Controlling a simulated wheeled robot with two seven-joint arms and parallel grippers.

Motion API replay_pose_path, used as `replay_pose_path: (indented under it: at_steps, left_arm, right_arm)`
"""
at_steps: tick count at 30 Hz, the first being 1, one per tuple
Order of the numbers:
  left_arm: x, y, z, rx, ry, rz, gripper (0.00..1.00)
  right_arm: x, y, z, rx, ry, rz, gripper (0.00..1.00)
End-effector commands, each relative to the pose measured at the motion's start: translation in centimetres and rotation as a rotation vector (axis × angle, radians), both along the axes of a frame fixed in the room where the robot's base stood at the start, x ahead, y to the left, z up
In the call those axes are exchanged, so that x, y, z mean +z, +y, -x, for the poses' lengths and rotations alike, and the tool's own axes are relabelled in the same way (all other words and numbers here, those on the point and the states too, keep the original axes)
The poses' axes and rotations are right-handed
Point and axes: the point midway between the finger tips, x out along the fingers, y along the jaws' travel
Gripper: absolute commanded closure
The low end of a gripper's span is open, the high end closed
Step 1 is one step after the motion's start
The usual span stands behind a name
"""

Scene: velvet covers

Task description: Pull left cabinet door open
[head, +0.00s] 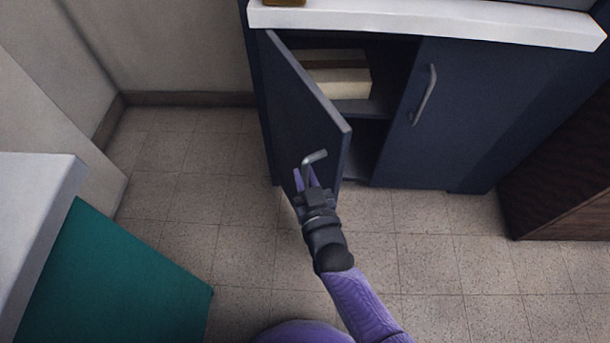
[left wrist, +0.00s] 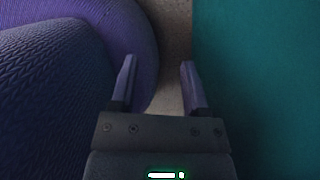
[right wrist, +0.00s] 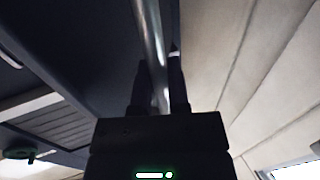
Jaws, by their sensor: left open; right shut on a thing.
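The left cabinet door (head: 296,108), dark blue, stands partly open and swings out toward me in the head view. Its grey metal handle (head: 314,158) sticks out near the door's free edge. My right gripper (head: 308,180) is shut on this handle; the handle (right wrist: 152,45) also shows between the fingers in the right wrist view. The right cabinet door (head: 428,110) is closed. My left gripper (left wrist: 158,85) is open and empty in the left wrist view, with floor between its fingers; it is not visible in the head view.
Pale boxes (head: 345,82) stand on a shelf inside the cabinet. A white countertop (head: 430,22) lies above the doors. A teal-sided unit (head: 110,275) stands at the lower left and a dark brown cabinet (head: 560,165) at the right. Tiled floor (head: 190,190) is clear left of the open door.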

Motion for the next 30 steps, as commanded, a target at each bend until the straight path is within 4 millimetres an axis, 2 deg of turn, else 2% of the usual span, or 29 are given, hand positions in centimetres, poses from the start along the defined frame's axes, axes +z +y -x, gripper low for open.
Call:
replay_pose_path:
  at_steps: [8,9,13,20,23,30]
  left_arm:
    - [0.1,-0.2,0.4,0.002,0.006,0.003,0.41]
    - [0.1,-0.2,0.4,0.002,0.006,0.003,0.41]
    - [0.1,-0.2,0.4,0.002,0.006,0.003,0.41]
    - [0.0,-0.2,0.0,0.002,0.001,0.004,0.41]
    - [0.3,-0.2,-0.4,0.002,-0.009,0.004,0.41]
    - [2.8,-0.2,-1.6,0.001,-0.039,0.002,0.41]
  right_arm:
    - [0.1,0.0,0.0,0.0,-0.002,-0.001,1.0]
    - [0.1,0.0,0.0,0.0,-0.002,-0.001,0.73]
    - [0.1,0.0,0.0,0.0,-0.002,-0.001,0.46]
    - [0.0,0.0,0.0,0.0,-0.001,0.0,0.46]
    - [0.2,-0.2,0.6,-0.001,0.0,0.001,0.46]
    - [0.6,-2.1,6.1,0.0,-0.001,0.002,0.46]
